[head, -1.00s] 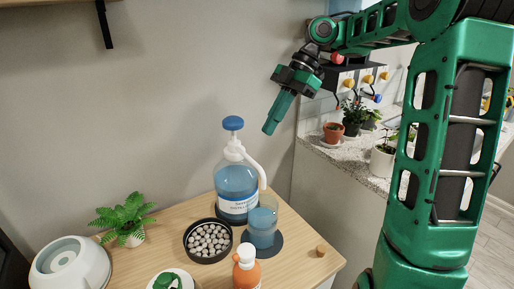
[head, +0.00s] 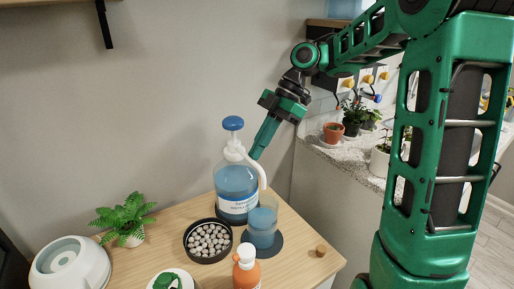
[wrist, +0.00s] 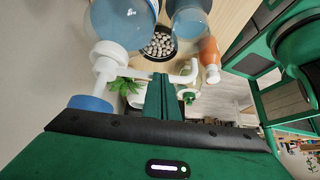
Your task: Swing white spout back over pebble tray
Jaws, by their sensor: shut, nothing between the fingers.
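The white spout (head: 261,172) curves right and down from the pump bottle (head: 237,185), its end above a cup of blue liquid (head: 262,226). The bottle has a blue knob (head: 233,123). The round black pebble tray (head: 208,261) holds pale pebbles, left of the cup. My gripper (head: 253,157) is shut and empty, its tips close beside the upper spout. In the wrist view the shut fingers (wrist: 160,78) overlap the middle of the spout (wrist: 188,74); I cannot tell if they touch it. The pebble tray (wrist: 160,57) shows beyond them.
An orange bottle (head: 246,268) stands in front of the cup, which sits on a dark round mat (head: 277,250). A small fern (head: 124,216) and a white round pot (head: 70,268) are at the left. A wooden knob (head: 321,250) lies right.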

